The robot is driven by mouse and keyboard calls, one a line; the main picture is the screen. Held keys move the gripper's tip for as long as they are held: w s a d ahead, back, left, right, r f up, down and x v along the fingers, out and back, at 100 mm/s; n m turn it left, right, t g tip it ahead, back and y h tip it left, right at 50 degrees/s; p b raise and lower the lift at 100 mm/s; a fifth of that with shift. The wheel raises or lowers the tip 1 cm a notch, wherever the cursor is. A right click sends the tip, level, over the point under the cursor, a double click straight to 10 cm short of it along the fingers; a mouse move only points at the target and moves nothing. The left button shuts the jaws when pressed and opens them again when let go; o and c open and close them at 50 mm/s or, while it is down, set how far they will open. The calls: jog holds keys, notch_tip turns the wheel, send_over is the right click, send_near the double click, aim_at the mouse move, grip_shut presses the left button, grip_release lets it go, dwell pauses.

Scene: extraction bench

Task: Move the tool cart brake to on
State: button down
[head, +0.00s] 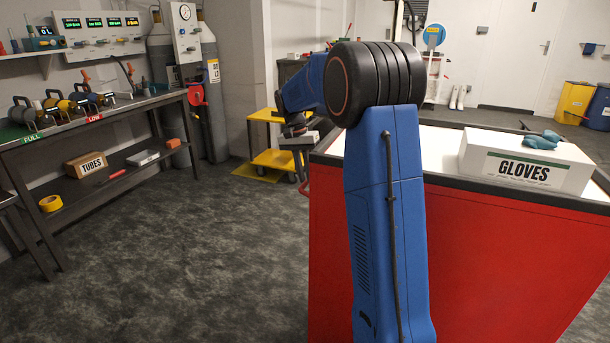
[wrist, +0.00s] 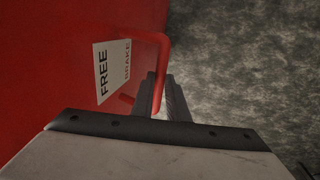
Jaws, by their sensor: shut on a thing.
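The red tool cart (head: 470,265) stands at the right in the head view; its red side (wrist: 60,60) fills the left of the wrist view. The brake lever (wrist: 150,37) is a bent red bar standing out from that side. A white label (wrist: 113,70) reading FREE and BRAKE is beside it. My gripper (wrist: 161,78) is shut on the lever's outer length, with one dark finger on each side.
A glove box (head: 525,160) with teal gloves lies on the cart's white top. A yellow trolley (head: 272,160) stands just beyond my gripper. A dark bench (head: 120,118) runs along the left wall. The grey floor between bench and cart is clear.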

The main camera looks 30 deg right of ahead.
notch_tip(320, 180, down, 8)
jog(key=w+a+g+h, duration=0.1)
jog(key=g+h, duration=0.1)
jog(key=g, duration=0.1)
jog(key=shift+a+f+h, duration=0.15)
jog(key=shift+h, duration=0.15)
dwell(0.5)
jog(key=shift+w, duration=0.1)
jog(key=c, duration=1.8)
grip_release()
jog(key=shift+o, duration=0.4)
jog(key=shift+w+a+f+g, duration=0.1)
jog(key=shift+w+f+g, duration=0.05)
jog(key=shift+g, duration=0.15)
jog(key=shift+d+r, duration=0.25)
jog(key=shift+r, duration=0.1)
jog(key=v, duration=1.7)
jog(key=shift+a, duration=0.15)
